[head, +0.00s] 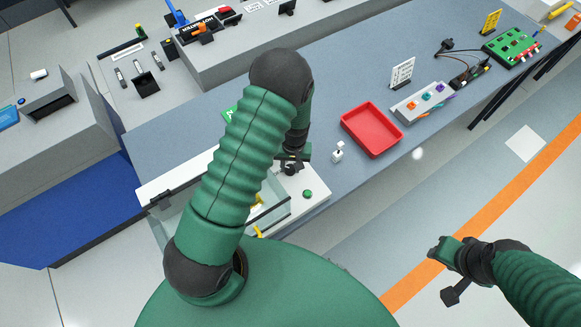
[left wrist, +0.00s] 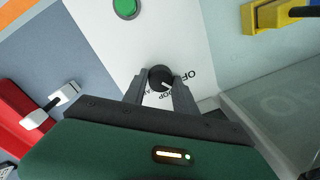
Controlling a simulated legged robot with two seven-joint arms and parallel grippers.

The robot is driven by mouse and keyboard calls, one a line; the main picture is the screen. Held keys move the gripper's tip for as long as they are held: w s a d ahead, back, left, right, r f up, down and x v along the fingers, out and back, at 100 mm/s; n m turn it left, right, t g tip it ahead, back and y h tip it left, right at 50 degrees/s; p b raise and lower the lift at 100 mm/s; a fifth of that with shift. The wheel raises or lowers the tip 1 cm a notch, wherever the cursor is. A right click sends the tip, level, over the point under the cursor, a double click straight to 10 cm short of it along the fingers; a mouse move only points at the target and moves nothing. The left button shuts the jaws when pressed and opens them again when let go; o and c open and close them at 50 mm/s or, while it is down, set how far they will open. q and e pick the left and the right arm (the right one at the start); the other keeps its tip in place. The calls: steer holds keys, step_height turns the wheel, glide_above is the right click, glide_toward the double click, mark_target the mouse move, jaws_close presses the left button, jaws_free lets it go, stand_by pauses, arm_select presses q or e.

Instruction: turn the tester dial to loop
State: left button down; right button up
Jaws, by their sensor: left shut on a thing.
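The tester's white panel (head: 318,184) lies at the near edge of the bench, with a green button (head: 307,194) on it. In the left wrist view the black dial (left wrist: 160,78) sits on the panel (left wrist: 178,30), with the green button (left wrist: 126,8) above it. My left gripper (left wrist: 160,84) is shut on the dial, one finger on each side. A white mark on the dial points toward the partly hidden printed labels, of which "OOP" and "OF" show. I cannot tell which label it meets. My right gripper (head: 440,249) hangs over the floor, away from the bench; its jaws are unclear.
A red tray (head: 372,130) and a small white piece (head: 337,152) are right of the tester. A clear-walled tank (head: 268,213) with yellow parts is beside it, partly behind my arm. Sign, connector block (head: 424,102) and green board (head: 511,47) stand farther right.

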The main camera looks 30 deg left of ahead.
arm_select(q)
steer(key=m, duration=0.1)
steer(key=m+b, duration=0.1)
steer(key=m, duration=0.1)
steer(key=shift+w+m, duration=0.25)
steer(key=shift+m, duration=0.05)
steer(key=shift+r+m+t+b, duration=0.1)
steer(key=shift+m+t+b, duration=0.25)
steer(key=shift+m, duration=1.15)
steer(key=c, duration=1.2)
jaws_free()
steer(key=shift+o, duration=1)
